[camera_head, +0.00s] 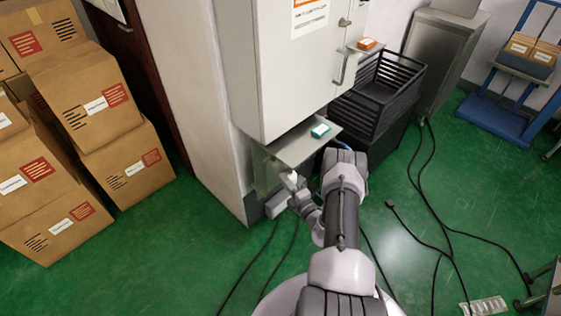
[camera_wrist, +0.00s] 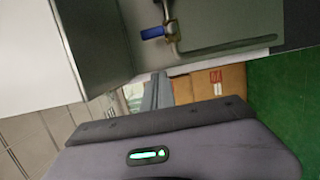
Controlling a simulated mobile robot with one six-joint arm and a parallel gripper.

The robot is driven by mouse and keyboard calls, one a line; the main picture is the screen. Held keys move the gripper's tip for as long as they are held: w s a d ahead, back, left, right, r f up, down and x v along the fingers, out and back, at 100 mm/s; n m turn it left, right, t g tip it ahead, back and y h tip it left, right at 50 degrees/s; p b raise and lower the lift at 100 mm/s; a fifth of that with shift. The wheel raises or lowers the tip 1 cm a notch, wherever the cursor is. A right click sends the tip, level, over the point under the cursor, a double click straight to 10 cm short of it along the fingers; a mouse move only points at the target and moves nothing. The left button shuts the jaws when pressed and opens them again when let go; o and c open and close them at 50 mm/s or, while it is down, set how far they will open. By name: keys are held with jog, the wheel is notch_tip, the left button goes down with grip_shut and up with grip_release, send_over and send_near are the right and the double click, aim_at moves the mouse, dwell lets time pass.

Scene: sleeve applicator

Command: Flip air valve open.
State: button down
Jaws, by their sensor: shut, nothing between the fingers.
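The air valve shows in the wrist view as a blue lever handle (camera_wrist: 152,33) on a pale metal pipe fitting, against a grey metal panel (camera_wrist: 215,22). The lever lies roughly sideways in the picture. My gripper (camera_wrist: 158,88) shows in the wrist view as grey fingers beyond its dark body, below the valve in the picture. The fingers look closed together and hold nothing. They appear apart from the lever. In the head view my arm reaches to the underside of the white cabinet (camera_head: 290,85); the valve cannot be made out there.
A metal shelf (camera_head: 290,146) carrying a small teal-and-white box (camera_head: 320,130) juts out below the cabinet. Black crates (camera_head: 375,90) stand to its right. Cardboard boxes (camera_head: 90,105) are stacked at left. Black cables (camera_head: 425,215) lie across the green floor.

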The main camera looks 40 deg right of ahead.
jog(key=w+d+b, duration=0.4)
jog(key=w+d, duration=0.1)
jog(key=w, duration=0.3)
jog(key=shift+w+d+b, duration=0.15)
jog(key=shift+w+b, duration=0.2)
jog(key=shift+b, duration=0.05)
jog(key=shift+r, duration=0.1)
